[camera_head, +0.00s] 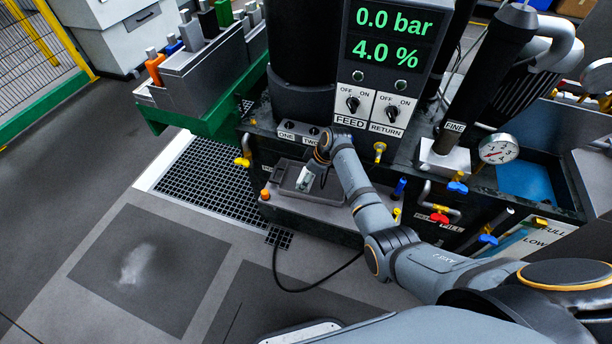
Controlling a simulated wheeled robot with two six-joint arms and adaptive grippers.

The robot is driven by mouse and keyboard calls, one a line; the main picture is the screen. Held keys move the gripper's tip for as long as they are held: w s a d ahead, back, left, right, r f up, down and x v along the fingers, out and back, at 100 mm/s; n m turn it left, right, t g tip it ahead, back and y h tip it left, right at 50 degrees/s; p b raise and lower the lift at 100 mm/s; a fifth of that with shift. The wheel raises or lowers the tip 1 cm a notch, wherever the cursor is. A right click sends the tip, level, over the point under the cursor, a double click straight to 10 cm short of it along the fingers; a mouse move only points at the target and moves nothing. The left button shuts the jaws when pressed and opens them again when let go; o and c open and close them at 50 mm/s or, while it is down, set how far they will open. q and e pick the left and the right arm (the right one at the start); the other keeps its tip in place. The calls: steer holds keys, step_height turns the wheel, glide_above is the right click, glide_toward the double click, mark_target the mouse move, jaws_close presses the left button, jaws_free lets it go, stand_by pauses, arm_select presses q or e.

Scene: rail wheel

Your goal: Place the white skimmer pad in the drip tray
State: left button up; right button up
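A grey drip tray (287,184) sits on a low ledge at the front of the machine, below the panel marked ONE and TWO. A small whitish piece, which looks like the white skimmer pad (304,181), shows within the tray's outline. My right arm reaches in from the right, and my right gripper (312,174) is over the tray, right at the pad. The wrist hides part of the tray and the fingers are too small to tell whether they are shut on the pad. Whether the pad touches the tray floor is unclear. My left gripper is out of view.
The panel with FEED (352,104) and RETURN (391,114) switches stands behind my wrist. A yellow-handled valve (379,151) and a blue valve (400,187) are close to my forearm. A floor grating (212,180) lies left, and a black hose (300,290) runs in front.

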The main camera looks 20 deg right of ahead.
steer(key=shift+r, duration=0.25)
steer(key=p+v, duration=0.1)
steer(key=v, duration=1)
steer(key=shift+r, duration=0.4)
steer(key=shift+s+d, duration=0.1)
